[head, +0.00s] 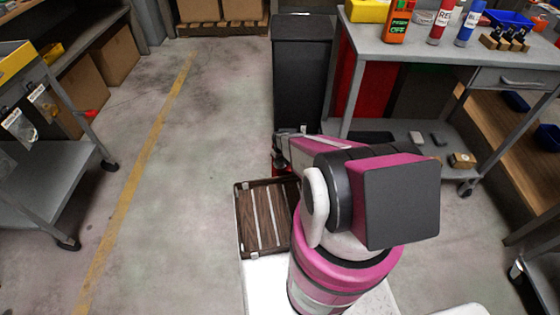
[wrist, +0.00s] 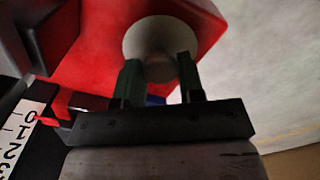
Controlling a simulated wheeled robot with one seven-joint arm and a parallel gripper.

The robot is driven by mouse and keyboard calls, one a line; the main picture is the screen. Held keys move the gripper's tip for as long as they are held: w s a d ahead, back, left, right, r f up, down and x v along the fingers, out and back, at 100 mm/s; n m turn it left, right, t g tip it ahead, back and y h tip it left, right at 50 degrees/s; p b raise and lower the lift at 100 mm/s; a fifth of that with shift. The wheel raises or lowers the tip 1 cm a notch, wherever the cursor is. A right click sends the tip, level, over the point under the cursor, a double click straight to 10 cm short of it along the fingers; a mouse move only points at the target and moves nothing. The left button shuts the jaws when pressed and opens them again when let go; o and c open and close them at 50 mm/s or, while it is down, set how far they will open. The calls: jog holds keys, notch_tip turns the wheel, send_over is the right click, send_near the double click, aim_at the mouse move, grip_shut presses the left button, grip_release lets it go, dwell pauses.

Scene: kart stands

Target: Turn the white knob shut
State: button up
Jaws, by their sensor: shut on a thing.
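The white knob (wrist: 162,38) is round and pale, set on a red body (wrist: 90,55) at the top of the wrist view. My gripper (wrist: 160,77) has its two dark fingers on either side of the knob's near part, shut on it. In the head view my arm hides the knob and most of the gripper. Only a small red part (head: 279,163) shows there, beside the arm's far end. The way the knob is turned cannot be told.
A white scale with black digits (wrist: 22,130) lies at the wrist view's left. In the head view a dark bin (head: 300,75) stands behind my arm, a slatted wooden platform (head: 247,222) lies left, and a grey cart (head: 440,50) stands right.

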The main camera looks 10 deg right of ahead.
jog(key=n, duration=0.6)
jog(key=shift+n, duration=0.3)
dwell(0.4)
jog(key=o, duration=0.9)
jog(key=shift+r, duration=0.15)
notch_tip(320, 180, up, 11)
jog(key=shift+f, duration=0.2)
